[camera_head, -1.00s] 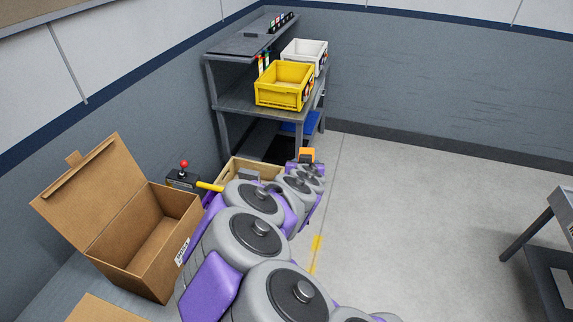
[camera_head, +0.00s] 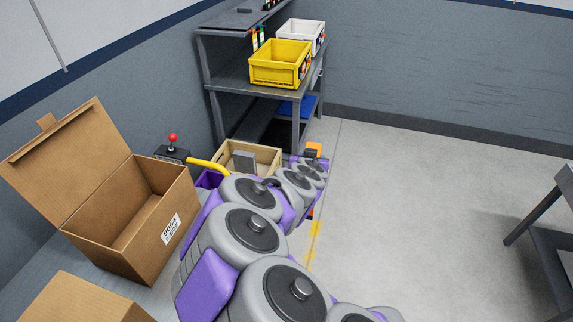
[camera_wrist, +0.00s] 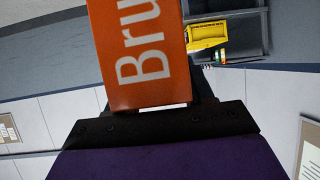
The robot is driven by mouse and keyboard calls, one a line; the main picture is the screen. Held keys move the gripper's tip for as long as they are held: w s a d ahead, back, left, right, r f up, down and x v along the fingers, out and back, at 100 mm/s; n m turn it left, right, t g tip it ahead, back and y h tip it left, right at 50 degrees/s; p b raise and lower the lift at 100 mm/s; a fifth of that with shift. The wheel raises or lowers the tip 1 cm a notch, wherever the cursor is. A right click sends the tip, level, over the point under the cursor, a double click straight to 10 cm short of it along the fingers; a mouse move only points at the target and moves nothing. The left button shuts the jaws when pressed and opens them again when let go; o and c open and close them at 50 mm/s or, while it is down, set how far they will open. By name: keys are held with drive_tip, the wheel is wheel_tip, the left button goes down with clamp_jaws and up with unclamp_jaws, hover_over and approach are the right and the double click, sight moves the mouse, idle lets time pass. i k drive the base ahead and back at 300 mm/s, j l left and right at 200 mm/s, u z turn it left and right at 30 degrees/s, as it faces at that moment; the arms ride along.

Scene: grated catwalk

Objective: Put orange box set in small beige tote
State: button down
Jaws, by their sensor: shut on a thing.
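The orange box set (camera_wrist: 140,50) fills the upper middle of the wrist view, with large white letters "Bru" on its face. My gripper (camera_wrist: 165,108) is shut on its near end. In the head view a small part of the orange box (camera_head: 314,147) shows beyond the far end of my arm, clear of the floor. The small beige tote (camera_head: 272,150) stands left of my gripper, its open top facing up. A grey piece shows inside it. My arm hides the tote's near side. The box is outside the tote, to its right.
A grey shelf unit (camera_head: 229,95) stands behind, holding a yellow crate (camera_head: 277,74) and a white crate (camera_head: 297,30). A black box with a red knob (camera_head: 173,152) and an open cardboard box (camera_head: 150,240) are on the left. The floor at right is clear up to a grey table.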

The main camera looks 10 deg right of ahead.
sight(261, 174)
drive_tip(key=i+l+u, duration=0.2)
drive_tip(key=i+l, duration=0.15)
drive_tip(key=i, duration=0.3)
drive_tip(key=i+l+u, duration=0.25)
drive_tip(key=i+l, duration=0.2)
drive_tip(key=i, duration=0.15)
drive_tip(key=i+l+u, duration=0.2)
drive_tip(key=i+l, duration=0.35)
drive_tip(key=i+l+u, duration=0.25)
drive_tip(key=i+l, duration=0.3)
drive_tip(key=i+l+u, duration=0.2)
drive_tip(key=i+l, duration=0.25)
drive_tip(key=l, duration=0.4)
